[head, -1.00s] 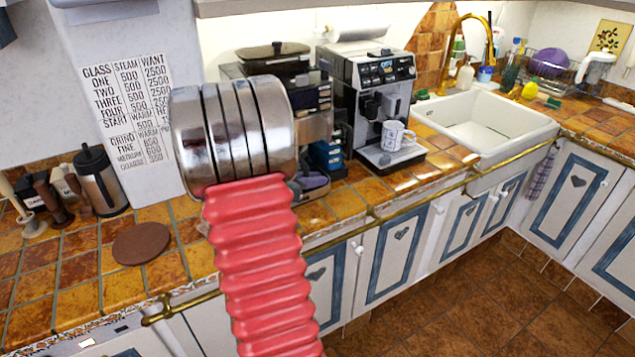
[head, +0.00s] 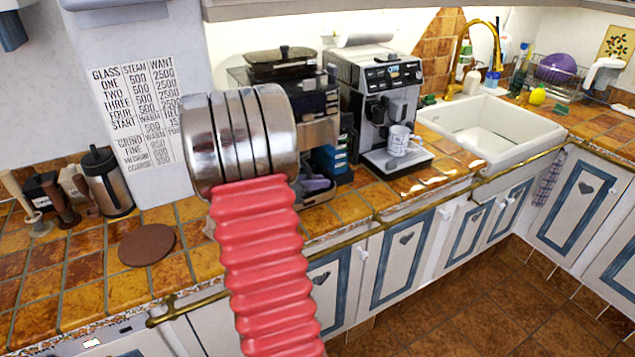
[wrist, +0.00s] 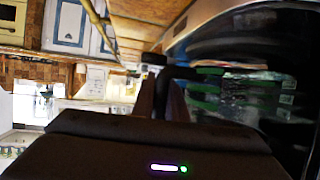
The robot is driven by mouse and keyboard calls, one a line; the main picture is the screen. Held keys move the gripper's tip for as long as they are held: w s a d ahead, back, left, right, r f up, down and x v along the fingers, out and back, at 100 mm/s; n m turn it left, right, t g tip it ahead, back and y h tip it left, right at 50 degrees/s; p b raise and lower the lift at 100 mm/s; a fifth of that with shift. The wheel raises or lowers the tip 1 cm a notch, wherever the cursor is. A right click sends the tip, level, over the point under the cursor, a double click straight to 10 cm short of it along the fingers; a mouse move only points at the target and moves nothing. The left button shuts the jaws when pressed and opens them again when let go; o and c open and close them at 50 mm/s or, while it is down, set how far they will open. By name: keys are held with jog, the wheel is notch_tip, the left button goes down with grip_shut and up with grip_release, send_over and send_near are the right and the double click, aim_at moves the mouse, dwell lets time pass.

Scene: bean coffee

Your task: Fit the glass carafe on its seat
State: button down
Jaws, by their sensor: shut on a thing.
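In the wrist view my gripper (wrist: 165,88) is shut on a dark bar that looks like the carafe's handle. The glass carafe (wrist: 240,95) fills the right side of that view as a large, dark, glossy curved surface with green and pale reflections. In the head view my own arm hides the gripper and the carafe. A dark-topped machine (head: 283,65) stands partly behind my arm on the tiled counter. I cannot tell which part is the carafe's seat, nor whether the carafe touches it.
A silver coffee machine (head: 385,75) with a patterned mug (head: 399,140) stands right of the dark-topped machine. A steel jug (head: 108,182) and a brown disc (head: 147,244) are at the left. The counter's front has a brass rail (head: 190,306). A white sink (head: 490,128) lies farther right.

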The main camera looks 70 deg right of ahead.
jog(key=c, duration=1.7)
grip_release()
jog(key=shift+o, duration=0.2)
jog(key=shift+f, duration=0.1)
jog(key=shift+w+a, duration=0.1)
jog(key=v, duration=1.3)
jog(key=shift+a+r, duration=0.25)
jog(key=shift+w, duration=0.15)
